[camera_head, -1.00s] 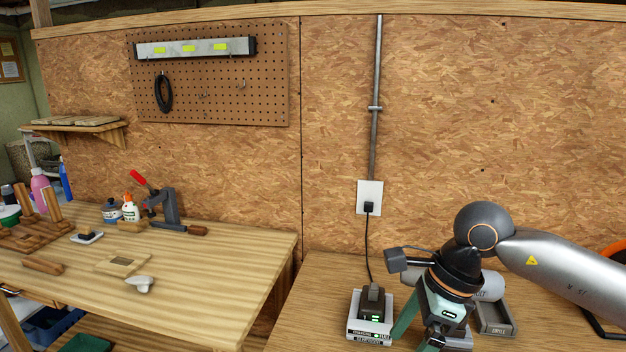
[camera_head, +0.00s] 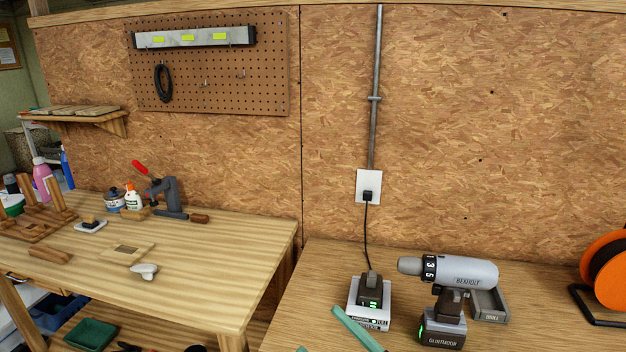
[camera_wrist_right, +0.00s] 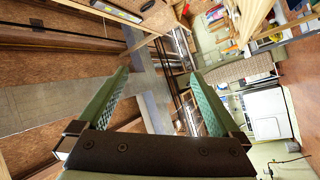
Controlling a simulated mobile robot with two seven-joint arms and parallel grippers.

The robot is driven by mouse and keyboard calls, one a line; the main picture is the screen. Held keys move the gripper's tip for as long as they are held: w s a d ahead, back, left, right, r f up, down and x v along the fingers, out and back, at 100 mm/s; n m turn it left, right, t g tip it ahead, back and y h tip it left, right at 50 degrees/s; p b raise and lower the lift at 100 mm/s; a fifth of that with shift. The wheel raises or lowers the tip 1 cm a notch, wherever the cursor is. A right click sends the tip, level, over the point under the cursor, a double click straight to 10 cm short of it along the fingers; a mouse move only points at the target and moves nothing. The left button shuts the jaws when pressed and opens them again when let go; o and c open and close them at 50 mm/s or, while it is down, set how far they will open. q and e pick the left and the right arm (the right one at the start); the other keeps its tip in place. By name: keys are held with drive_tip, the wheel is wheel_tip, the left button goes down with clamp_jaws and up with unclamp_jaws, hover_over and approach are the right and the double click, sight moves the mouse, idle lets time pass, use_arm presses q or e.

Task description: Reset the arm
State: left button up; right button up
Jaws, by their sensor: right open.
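My right gripper (camera_head: 318,329) shows only at the bottom edge of the head view, as green finger tips in front of the right bench. In the right wrist view my right gripper (camera_wrist_right: 158,77) has its two green fingers spread wide, with nothing between them. Its wrist and arm are out of the head view. A grey and black drill (camera_head: 462,275) stands upright on the right bench, apart from the gripper. My left gripper is not in view.
A charger with a green light (camera_head: 369,304) is on the right bench (camera_head: 310,290), its cord running to a wall outlet (camera_head: 368,187). An orange reel (camera_head: 606,270) stands at the right edge. The left bench (camera_head: 200,260) holds a clamp (camera_head: 166,194), bottles and small wooden pieces.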

drive_tip(key=s+d+f+m+t+h, duration=0.1)
drive_tip(key=d+f+m+h, duration=0.55)
drive_tip(key=f+m, duration=0.35)
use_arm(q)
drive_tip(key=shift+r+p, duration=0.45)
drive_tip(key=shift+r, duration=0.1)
use_arm(e)
drive_tip(key=s+d+f+m+g+h, duration=0.3)
drive_tip(key=s+d+f, duration=0.1)
drive_tip(key=s+f, duration=0.4)
drive_tip(key=s+d+f+m+g+h, duration=0.3)
drive_tip(key=s+f, duration=0.5)
drive_tip(key=f, duration=0.3)
drive_tip(key=shift+d+m+g, duration=0.5)
drive_tip(key=shift+m, duration=0.3)
drive_tip(key=shift+s, duration=0.1)
